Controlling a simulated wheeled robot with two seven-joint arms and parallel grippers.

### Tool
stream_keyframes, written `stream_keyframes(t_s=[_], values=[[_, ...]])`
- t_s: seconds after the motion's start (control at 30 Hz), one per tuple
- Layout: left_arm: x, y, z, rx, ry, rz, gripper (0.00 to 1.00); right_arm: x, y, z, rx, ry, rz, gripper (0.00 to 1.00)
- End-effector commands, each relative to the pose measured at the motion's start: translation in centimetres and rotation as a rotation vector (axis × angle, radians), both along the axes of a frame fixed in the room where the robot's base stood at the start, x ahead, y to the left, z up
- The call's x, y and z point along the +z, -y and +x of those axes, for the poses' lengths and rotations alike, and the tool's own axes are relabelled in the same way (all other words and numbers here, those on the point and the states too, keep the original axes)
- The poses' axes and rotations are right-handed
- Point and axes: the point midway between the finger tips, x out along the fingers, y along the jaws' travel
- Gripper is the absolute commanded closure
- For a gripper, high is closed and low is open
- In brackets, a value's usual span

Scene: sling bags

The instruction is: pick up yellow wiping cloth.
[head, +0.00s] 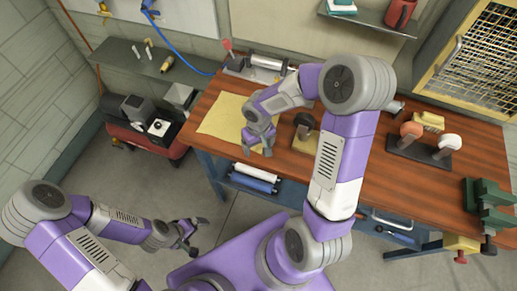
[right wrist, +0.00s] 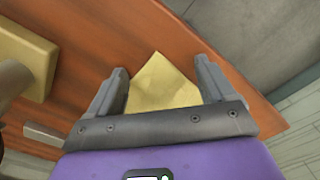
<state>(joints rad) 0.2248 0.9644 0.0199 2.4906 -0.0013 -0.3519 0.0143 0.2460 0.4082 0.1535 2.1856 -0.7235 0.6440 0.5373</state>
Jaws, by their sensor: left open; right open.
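A yellow wiping cloth (head: 222,117) lies flat on the wooden workbench (head: 380,180), near its left end in the head view. My right gripper (head: 259,145) is over the cloth's right edge, pointing down. In the right wrist view the cloth (right wrist: 161,84) shows between the two open fingers of my right gripper (right wrist: 160,85), partly hidden by the gripper's body. Nothing is held in it. I cannot tell how far the fingertips are above the cloth. My left gripper (head: 187,236) is open and empty, low over the floor, away from the bench.
A stamp-like tool on a yellow block (head: 305,140) stands right of the cloth; the block also shows in the right wrist view (right wrist: 25,60). Further right are a dark stand with knobs (head: 420,150), a yellow brush (head: 430,121) and a green vise (head: 485,200).

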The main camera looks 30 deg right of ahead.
Motion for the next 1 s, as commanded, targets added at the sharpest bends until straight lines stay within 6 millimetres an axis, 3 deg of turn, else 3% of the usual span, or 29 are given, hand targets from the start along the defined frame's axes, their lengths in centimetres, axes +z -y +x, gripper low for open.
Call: stream_keyframes(t_s=[1.0], values=[[-0.02,0.00,0.00,0.000,0.000,0.000,0.00,-0.07,-0.02,-0.05,0.000,-0.002,0.001,0.96]])
